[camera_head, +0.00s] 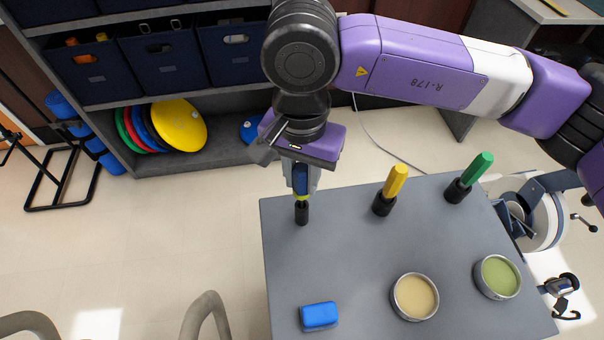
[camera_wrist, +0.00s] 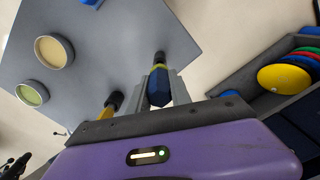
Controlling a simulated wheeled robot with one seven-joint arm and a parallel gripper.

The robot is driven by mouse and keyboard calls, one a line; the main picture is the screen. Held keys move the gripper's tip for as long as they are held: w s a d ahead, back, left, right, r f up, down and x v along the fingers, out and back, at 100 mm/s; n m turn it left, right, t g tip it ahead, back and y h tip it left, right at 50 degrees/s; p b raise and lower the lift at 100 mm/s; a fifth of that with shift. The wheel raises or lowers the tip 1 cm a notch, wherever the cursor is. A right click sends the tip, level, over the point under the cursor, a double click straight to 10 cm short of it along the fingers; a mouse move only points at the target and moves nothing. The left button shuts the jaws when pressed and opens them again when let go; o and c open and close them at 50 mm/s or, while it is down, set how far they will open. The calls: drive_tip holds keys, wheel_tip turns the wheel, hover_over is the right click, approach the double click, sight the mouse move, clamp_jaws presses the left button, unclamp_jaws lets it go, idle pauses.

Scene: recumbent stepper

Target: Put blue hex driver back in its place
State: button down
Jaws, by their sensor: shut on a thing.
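The blue hex driver (camera_head: 300,184) is upright between the fingers of my gripper (camera_head: 301,182), which is shut on its handle. A yellow-green band shows below the blue part. Directly below the band is a black cylinder (camera_head: 302,213) near the grey table's left back edge, in line with the black bases of the other drivers. I cannot tell whether the driver is seated in it or just touching it. In the wrist view, the blue handle (camera_wrist: 158,90) shows between the fingers with the black cylinder (camera_wrist: 160,58) at its far end.
A yellow driver (camera_head: 396,180) and a green driver (camera_head: 477,168) stand in black bases on the grey table (camera_head: 345,260). A blue block (camera_head: 319,316), a tan bowl (camera_head: 415,297) and a green bowl (camera_head: 497,277) are nearer the front. Shelves (camera_head: 215,150) with bins and discs stand behind.

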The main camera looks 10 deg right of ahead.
sight(302, 167)
drive_tip(key=shift+f+b, duration=2.25)
drive_tip(key=shift+f, duration=0.05)
drive_tip(key=c, duration=1.1)
unclamp_jaws()
drive_tip(key=shift+r, duration=0.1)
drive_tip(key=shift+r, duration=3.9)
drive_tip(key=shift+s, duration=0.1)
